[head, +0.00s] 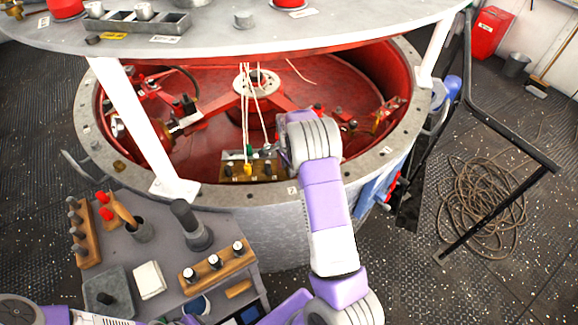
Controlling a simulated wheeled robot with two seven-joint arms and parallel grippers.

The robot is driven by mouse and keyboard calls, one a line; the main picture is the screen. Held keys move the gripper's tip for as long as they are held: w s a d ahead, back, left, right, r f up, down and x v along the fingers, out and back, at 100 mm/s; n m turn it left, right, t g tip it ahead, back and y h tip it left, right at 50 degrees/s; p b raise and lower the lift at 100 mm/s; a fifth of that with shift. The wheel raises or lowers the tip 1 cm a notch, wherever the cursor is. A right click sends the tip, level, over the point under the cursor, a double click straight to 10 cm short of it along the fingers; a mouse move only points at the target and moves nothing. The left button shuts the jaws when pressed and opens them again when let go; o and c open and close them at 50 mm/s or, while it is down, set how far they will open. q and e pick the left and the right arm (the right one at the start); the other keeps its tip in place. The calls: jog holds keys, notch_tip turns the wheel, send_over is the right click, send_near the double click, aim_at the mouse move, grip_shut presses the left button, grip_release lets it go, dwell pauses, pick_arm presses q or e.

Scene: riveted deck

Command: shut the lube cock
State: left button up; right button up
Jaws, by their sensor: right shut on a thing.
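My right gripper (282,158) reaches over the rim at the block's right end. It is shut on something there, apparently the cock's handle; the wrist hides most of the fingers. My left arm shows only at the bottom left edge, and its gripper is out of view.
A pale tabletop (330,32) on white legs overhangs the housing. White cords (258,105) hang behind the block. A grey bench (165,255) with tools stands at the front left. Black rails (510,140) and a coiled rope (485,205) are at right.

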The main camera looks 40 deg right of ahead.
dwell(0.3)
jog(key=o, duration=0.8)
jog(key=shift+c, duration=0.2)
notch_tip(320, 180, up, 8)
jog(key=shift+f+p, duration=0.15)
jog(key=shift+p, duration=0.55)
jog(key=shift+f, duration=0.1)
